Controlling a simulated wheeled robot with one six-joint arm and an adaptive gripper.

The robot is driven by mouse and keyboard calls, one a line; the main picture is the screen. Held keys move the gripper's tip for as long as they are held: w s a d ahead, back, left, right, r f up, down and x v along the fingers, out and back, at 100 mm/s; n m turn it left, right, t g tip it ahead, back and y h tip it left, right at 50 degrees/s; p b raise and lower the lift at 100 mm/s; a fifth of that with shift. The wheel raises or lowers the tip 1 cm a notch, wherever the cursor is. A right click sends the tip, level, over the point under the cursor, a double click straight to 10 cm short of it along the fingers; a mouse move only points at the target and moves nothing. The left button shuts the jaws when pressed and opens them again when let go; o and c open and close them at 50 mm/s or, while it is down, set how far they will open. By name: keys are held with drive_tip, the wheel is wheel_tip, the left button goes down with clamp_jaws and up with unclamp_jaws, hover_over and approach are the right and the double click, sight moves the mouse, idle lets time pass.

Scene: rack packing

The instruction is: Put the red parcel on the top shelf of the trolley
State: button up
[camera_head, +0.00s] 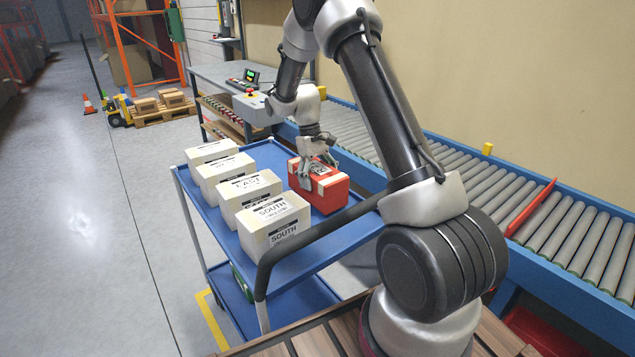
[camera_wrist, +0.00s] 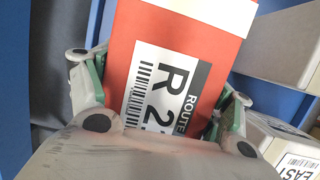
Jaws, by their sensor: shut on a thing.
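The red parcel (camera_head: 323,188) has pale corners and a white label. It is at the right side of the blue top shelf (camera_head: 263,155) of the trolley, at or just above its surface; I cannot tell whether it touches. My gripper (camera_head: 314,168) reaches down from above and is shut on the parcel. In the wrist view the red parcel (camera_wrist: 185,35) lies between my gripper's fingers (camera_wrist: 160,95), with a label reading "ROUTE" and "R 2". The rest of its label is hidden by my gripper.
Several white boxes (camera_head: 248,187) stand in a row along the left of the top shelf, labelled "EAST" and "SOUTH". A roller conveyor (camera_head: 470,160) runs behind on the right. The trolley's dark handle (camera_head: 315,232) is at the near end. A workbench (camera_head: 222,72) stands beyond.

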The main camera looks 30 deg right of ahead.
drive_tip(key=shift+f, duration=0.55)
drive_tip(key=shift+f, duration=0.1)
drive_tip(key=o, duration=2)
